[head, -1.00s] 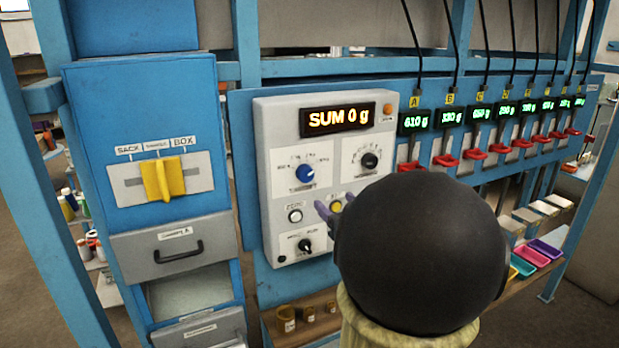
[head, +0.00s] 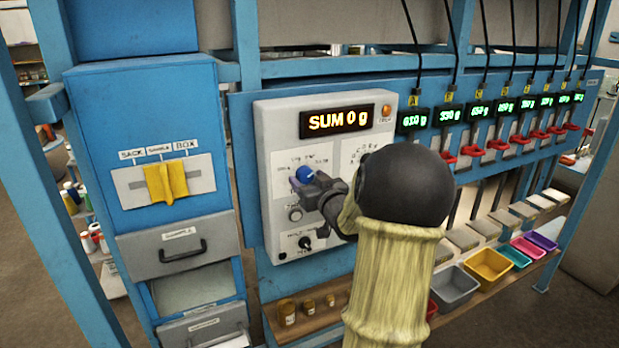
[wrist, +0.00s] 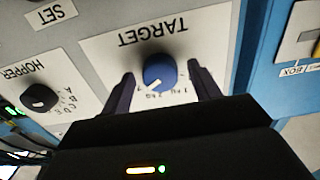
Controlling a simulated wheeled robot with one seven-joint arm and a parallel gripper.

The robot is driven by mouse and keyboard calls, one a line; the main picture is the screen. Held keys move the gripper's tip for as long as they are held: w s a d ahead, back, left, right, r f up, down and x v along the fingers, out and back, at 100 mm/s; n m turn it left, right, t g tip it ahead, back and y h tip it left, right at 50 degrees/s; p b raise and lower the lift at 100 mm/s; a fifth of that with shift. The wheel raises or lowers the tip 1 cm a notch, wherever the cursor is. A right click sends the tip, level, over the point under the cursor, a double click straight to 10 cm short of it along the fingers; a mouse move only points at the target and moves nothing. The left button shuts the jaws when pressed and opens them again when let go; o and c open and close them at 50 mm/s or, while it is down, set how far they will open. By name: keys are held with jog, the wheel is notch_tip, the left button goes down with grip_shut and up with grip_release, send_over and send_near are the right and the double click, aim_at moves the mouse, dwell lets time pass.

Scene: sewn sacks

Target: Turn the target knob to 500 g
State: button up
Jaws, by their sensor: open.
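The target knob is a round blue dial (head: 305,174) on a white plate of the grey control panel (head: 284,220). In the wrist view the blue knob (wrist: 160,73) sits upside down below the word TARGET, with a pale pointer mark near its lower left edge. My gripper (wrist: 161,84) is open, with one dark finger on each side of the knob and a gap visible on both sides. In the head view my gripper (head: 310,185) is at the knob and hides part of its scale. I cannot read the knob's setting. The display (head: 337,121) reads SUM 0 g.
A black hopper knob (wrist: 39,97) is beside the target plate. A yellow selector handle (head: 166,183) is on the blue cabinet at left. Several red levers (head: 498,144) line the right. Coloured bins (head: 488,265) stand on the shelf below.

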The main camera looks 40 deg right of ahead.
jog(key=c, duration=1)
